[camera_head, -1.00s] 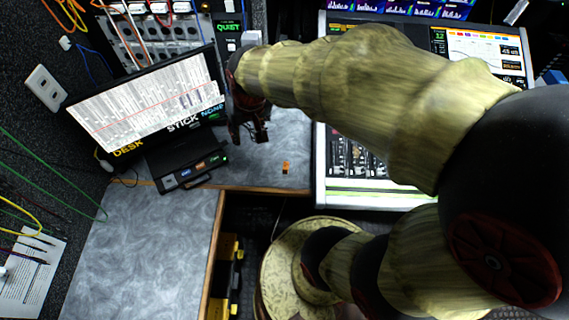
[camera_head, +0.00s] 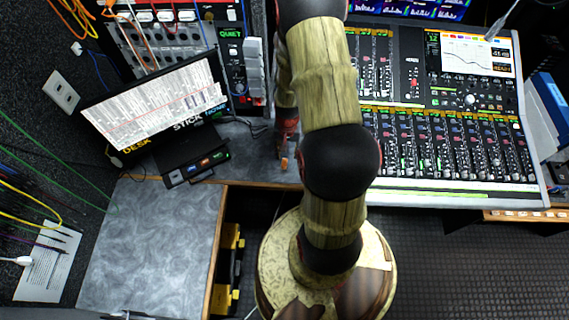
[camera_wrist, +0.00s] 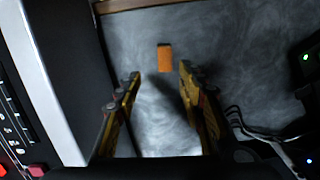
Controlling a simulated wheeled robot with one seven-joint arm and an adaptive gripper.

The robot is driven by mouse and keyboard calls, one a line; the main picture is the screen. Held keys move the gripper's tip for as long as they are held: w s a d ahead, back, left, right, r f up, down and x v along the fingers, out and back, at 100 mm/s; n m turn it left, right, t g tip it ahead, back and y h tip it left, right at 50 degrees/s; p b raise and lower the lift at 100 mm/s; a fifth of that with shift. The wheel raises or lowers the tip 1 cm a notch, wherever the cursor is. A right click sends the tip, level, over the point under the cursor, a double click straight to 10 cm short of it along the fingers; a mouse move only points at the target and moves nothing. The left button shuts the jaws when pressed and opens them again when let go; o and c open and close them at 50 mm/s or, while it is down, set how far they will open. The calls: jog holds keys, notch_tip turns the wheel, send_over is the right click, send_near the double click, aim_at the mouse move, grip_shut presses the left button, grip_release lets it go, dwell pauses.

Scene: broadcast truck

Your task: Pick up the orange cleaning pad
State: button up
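The orange cleaning pad (camera_wrist: 165,57) is a small orange block with a dark end. It lies on the grey marbled desktop, close to the desk's wooden edge. In the head view the pad (camera_head: 284,163) shows just below my gripper (camera_head: 286,148), partly hidden by it. In the wrist view my gripper (camera_wrist: 160,73) is open and empty, with one finger on each side of the picture. The pad appears just beyond the fingertips, nearly centred between them. I cannot tell the exact height of the fingers above the desk.
The mixing console (camera_head: 445,150) stands close on the right. A monitor (camera_head: 158,97) on a dark base with lit buttons (camera_head: 205,162) stands on the left. Dark cables (camera_wrist: 258,135) lie on the desktop at the right in the wrist view. The front-left desktop (camera_head: 140,240) is clear.

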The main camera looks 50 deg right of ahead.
aim_at(285, 159)
jog(key=f, duration=0.2)
jog(key=f+b, duration=0.1)
jog(key=f, duration=0.2)
jog(key=shift+w+a+f, duration=0.3)
jog(key=shift+f, duration=0.05)
jog(key=shift+c, duration=1.1)
jog(key=c, duration=0.8)
